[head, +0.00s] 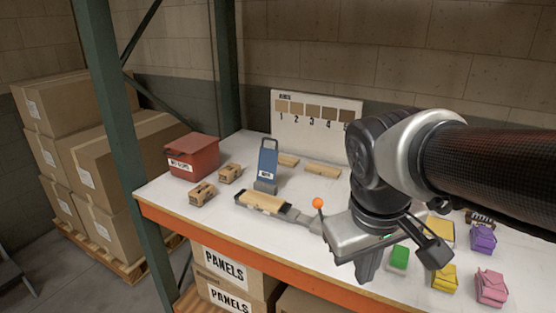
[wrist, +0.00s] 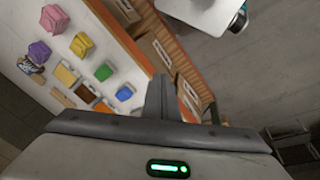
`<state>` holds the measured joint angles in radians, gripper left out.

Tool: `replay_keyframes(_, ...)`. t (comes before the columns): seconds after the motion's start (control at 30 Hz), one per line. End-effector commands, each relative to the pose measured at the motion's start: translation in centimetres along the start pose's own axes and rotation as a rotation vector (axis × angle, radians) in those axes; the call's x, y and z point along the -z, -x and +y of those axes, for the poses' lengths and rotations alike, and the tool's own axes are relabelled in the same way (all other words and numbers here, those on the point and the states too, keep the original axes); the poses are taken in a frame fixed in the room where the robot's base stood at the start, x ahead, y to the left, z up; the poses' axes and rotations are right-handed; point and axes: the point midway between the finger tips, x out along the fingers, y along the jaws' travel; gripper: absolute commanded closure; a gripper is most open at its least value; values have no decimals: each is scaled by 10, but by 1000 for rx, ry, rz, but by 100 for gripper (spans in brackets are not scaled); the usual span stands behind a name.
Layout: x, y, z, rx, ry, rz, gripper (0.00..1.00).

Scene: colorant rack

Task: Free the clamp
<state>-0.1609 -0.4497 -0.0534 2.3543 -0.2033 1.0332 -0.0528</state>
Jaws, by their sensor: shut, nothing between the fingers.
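The grey clamp (head: 297,215) lies on the white bench top near its front edge, left of my gripper. A pale wooden piece (head: 263,201) sits in its left end. An orange ball knob (head: 318,202) stands up at its right end, close to my wrist. I cannot tell whether my gripper touches the clamp. My gripper (head: 369,268) is shut and empty, with fingers pointing down near the front edge of the bench. The shut fingers also show in the wrist view (wrist: 162,95). The clamp is not visible in the wrist view.
A red box (head: 192,156), small wooden blocks (head: 202,193) and a blue upright tool (head: 267,163) stand left. A numbered sample board (head: 316,120) stands behind. Several coloured bags, including a pink one (head: 491,287), lie right. A green rack post (head: 108,110) rises at left.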

Motion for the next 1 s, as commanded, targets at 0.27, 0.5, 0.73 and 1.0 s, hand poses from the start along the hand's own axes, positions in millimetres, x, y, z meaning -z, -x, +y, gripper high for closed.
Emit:
replay_keyframes(0.27, 22, -43, 11, -131, 276, -255, 100)
replay_keyframes(0.5, 50, -75, 18, -285, 506, -457, 100)
replay_keyframes(0.73, 84, -103, 16, -472, 721, -638, 100)
replay_keyframes(1.0, 133, -132, -5, -745, 959, -823, 100)
